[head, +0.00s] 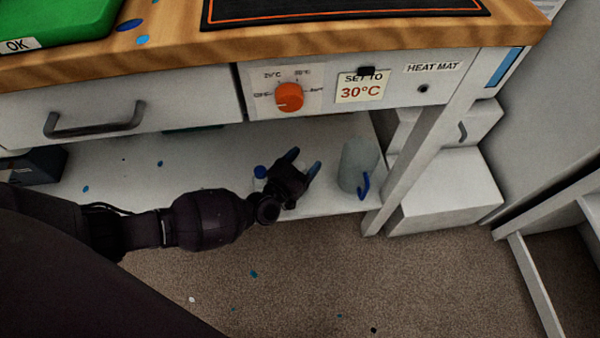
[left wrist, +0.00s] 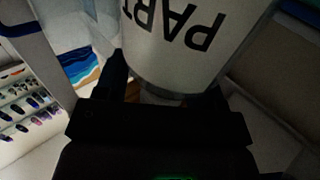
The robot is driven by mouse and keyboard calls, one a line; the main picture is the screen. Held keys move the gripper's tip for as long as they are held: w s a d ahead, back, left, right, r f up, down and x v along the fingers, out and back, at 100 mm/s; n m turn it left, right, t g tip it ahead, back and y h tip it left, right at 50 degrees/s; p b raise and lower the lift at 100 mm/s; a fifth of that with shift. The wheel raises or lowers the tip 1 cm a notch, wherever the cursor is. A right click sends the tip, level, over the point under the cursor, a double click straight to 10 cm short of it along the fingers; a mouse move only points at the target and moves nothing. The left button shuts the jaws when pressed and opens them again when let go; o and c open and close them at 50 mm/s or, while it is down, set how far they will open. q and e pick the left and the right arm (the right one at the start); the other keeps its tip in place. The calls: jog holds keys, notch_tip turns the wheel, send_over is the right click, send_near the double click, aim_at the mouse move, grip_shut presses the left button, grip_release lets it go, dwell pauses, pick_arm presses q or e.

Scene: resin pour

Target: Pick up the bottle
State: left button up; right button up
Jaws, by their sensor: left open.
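My left gripper (head: 303,162) is open over the low shelf, its two dark blue-tipped fingers apart. In the left wrist view, a white bottle (left wrist: 185,40) with the black letters "PART", upside down, fills the upper middle just ahead of the gripper body. I cannot tell whether it touches a finger. In the head view, a pale cylindrical container (head: 358,160) with a blue hook-like part stands just right of the fingers, apart from them. I cannot tell which one is the lettered bottle. My right gripper is not in view.
The wooden worktop (head: 370,35) and drawer front (head: 80,105) overhang the shelf (head: 140,180). An orange knob (head: 289,96) sits on the front panel. A white table leg (head: 430,140) stands right of the container. A dark box (head: 38,165) is at the far left.

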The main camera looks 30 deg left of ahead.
pick_arm(q)
grip_shut()
jog(key=shift+r, duration=0.1)
dwell(0.3)
